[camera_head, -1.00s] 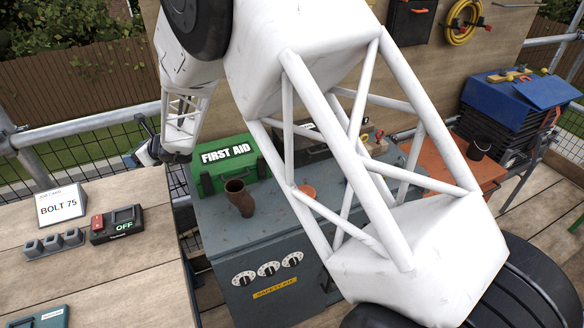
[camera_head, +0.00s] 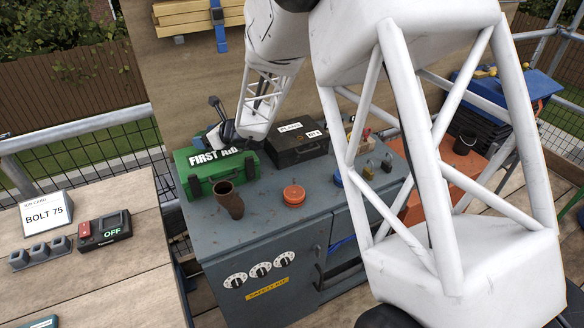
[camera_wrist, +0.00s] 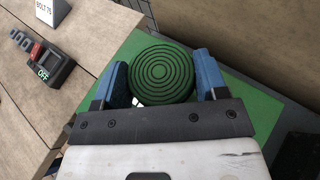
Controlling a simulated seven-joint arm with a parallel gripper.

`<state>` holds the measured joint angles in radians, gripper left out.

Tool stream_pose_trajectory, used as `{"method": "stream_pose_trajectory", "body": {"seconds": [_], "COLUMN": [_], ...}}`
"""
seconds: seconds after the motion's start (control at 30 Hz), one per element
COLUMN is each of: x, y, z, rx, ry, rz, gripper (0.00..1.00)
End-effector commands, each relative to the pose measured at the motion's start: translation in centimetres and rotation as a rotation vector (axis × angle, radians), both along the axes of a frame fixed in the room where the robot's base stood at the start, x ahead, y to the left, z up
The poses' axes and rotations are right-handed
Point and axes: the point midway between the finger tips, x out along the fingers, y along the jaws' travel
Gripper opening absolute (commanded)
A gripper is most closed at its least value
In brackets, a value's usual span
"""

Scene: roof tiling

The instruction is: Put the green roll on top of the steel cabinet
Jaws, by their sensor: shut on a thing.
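The green roll (camera_wrist: 161,74), with ringed end face, is between the two blue fingers of my gripper (camera_wrist: 162,82) in the wrist view, and the gripper is shut on it. In the head view, my gripper (camera_head: 226,132) is above and behind the green first aid case at the cabinet's back left; its fingers and the roll cannot be made out there. The steel cabinet (camera_head: 262,232) is grey, with dials and a "SAFETY KIT" label on its front. In the wrist view, a flat green surface shows below the roll; I cannot tell whether they touch.
The cabinet top holds the first aid case (camera_head: 216,174), a brown pipe elbow (camera_head: 228,200), an orange-red disc (camera_head: 294,196), a black case (camera_head: 300,146) and small padlocks (camera_head: 377,167). Bare top lies around the disc. A wooden bench (camera_head: 110,270) stands left. My arm hides the cabinet's right side.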

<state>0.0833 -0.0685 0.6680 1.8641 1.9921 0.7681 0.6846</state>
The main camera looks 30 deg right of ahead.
Motion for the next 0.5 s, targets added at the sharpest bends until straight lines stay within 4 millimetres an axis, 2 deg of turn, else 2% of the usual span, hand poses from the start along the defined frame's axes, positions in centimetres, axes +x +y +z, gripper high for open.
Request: {"method": "stream_pose_trajectory", "body": {"seconds": [0.1,0.5], "x": [-1.1,-5.5], "y": [-2.9,-11.3], "z": [0.3,0.6], "rx": [-0.001,-0.001], "ry": [0.000,0.000], "rz": [-0.027,-0.107], "gripper": [0.40,0.40]}}
